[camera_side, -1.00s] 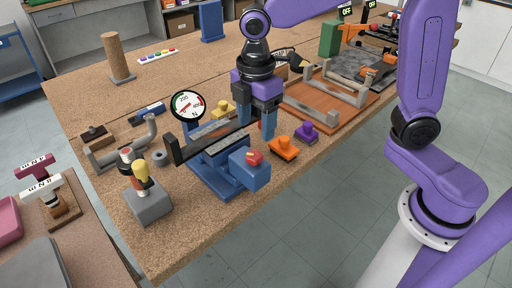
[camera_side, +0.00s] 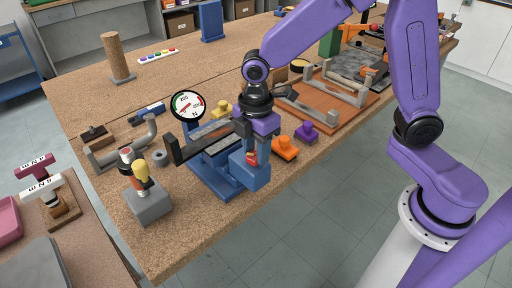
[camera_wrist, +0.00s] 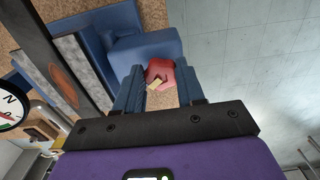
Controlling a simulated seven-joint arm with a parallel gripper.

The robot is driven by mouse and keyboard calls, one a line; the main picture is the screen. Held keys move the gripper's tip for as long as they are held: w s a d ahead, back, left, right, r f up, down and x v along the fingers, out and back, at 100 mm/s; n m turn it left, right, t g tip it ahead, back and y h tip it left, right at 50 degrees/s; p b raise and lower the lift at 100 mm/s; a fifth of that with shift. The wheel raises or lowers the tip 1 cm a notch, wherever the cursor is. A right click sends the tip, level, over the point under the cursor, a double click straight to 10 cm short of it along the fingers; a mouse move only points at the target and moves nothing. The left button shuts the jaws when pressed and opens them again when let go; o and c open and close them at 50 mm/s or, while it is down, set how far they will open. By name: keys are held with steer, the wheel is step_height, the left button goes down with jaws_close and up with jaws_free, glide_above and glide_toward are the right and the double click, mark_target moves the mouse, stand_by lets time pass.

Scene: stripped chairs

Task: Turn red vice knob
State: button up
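The vice (camera_side: 215,170) is blue with grey jaws and stands on the bench near its front edge. Its red knob (camera_side: 252,158) is on the blue block at the vice's right end, partly hidden by my fingers in the side view. My gripper (camera_side: 256,150) points down over this end. In the wrist view, the red knob (camera_wrist: 160,73), with a pale yellow mark, shows between the tips of my two blue fingers (camera_wrist: 160,85). The fingers are apart with the knob between them; I cannot tell whether they press on it.
A round dial gauge (camera_side: 187,105) stands close behind the vice. An orange knob piece (camera_side: 284,148) and a purple one (camera_side: 306,132) lie to the right. A grey block with a yellow-handled lever (camera_side: 147,195) stands left. The bench's front edge is close.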

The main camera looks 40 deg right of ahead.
steer(key=shift+c, duration=1.3)
steer(key=shift+m, duration=0.3)
steer(key=m, duration=0.5)
steer(key=shift+s, duration=0.15)
steer(key=m, duration=0.6)
steer(key=shift+a+m, duration=0.15)
steer(key=shift+m, duration=0.15)
steer(key=o, duration=1)
steer(key=shift+s, duration=0.1)
steer(key=shift+o, duration=0.2)
